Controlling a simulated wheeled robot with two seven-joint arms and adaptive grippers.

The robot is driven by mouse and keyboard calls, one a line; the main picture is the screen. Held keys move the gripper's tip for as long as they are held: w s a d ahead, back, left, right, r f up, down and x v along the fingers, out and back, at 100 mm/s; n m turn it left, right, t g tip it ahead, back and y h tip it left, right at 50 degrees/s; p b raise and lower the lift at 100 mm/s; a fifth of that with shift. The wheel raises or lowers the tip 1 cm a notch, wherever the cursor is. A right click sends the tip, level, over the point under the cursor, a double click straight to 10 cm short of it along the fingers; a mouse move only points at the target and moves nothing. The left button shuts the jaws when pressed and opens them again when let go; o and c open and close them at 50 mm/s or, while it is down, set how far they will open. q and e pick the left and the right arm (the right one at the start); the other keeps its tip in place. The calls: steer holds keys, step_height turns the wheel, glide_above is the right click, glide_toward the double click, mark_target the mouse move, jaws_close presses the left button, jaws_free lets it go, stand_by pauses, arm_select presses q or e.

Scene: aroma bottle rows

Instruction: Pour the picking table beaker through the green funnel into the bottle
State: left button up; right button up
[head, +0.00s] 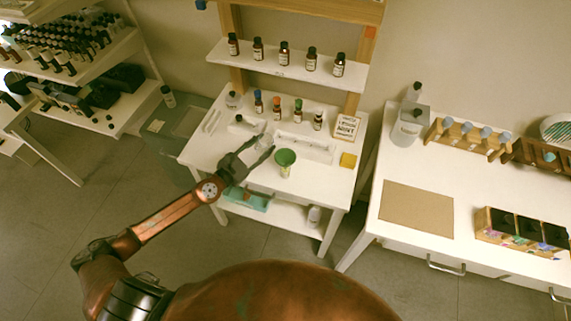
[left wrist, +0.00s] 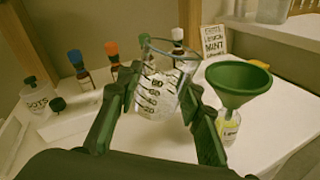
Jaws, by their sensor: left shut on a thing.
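My left gripper (head: 247,160) is shut on a clear glass beaker (left wrist: 160,88) with black graduation marks. The beaker looks close to upright and its rim shows above the fingers (left wrist: 158,105). The green funnel (head: 286,157) sits in the mouth of a small labelled bottle (left wrist: 228,124) on the white table. In the left wrist view the funnel (left wrist: 238,80) is just right of the beaker, apart from it. Yellowish liquid shows in the bottle. Whether liquid is in the beaker I cannot tell. My right gripper is not in view.
Several dropper bottles (head: 277,107) stand behind on the white table (head: 219,149), by a sign card (head: 345,127) and a yellow block (head: 348,160). A shelf (head: 290,67) with brown bottles is above. A second table (head: 380,228) with a brown mat (head: 417,210) stands right.

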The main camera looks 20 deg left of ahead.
arm_select(q)
steer(key=f+b, duration=0.1)
steer(key=b, duration=0.1)
steer(key=a+f+n+b, duration=0.1)
steer(key=b, duration=0.1)
steer(key=shift+w+n, duration=0.1)
steer(key=shift+n, duration=0.2)
steer(key=a+f+n+b, duration=0.1)
steer(key=n+b, duration=0.1)
steer(key=b, duration=0.2)
steer(key=shift+w+a+f, duration=0.1)
steer(key=shift+w, duration=0.1)
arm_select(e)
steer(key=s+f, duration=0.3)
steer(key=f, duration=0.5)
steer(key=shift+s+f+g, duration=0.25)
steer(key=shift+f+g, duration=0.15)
arm_select(q)
steer(key=shift+r, duration=0.2)
steer(key=w+a+r, duration=0.1)
steer(key=a+r, duration=0.4)
steer(key=shift+p, duration=0.3)
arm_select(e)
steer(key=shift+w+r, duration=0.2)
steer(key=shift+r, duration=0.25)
arm_select(q)
steer(key=shift+w, duration=0.1)
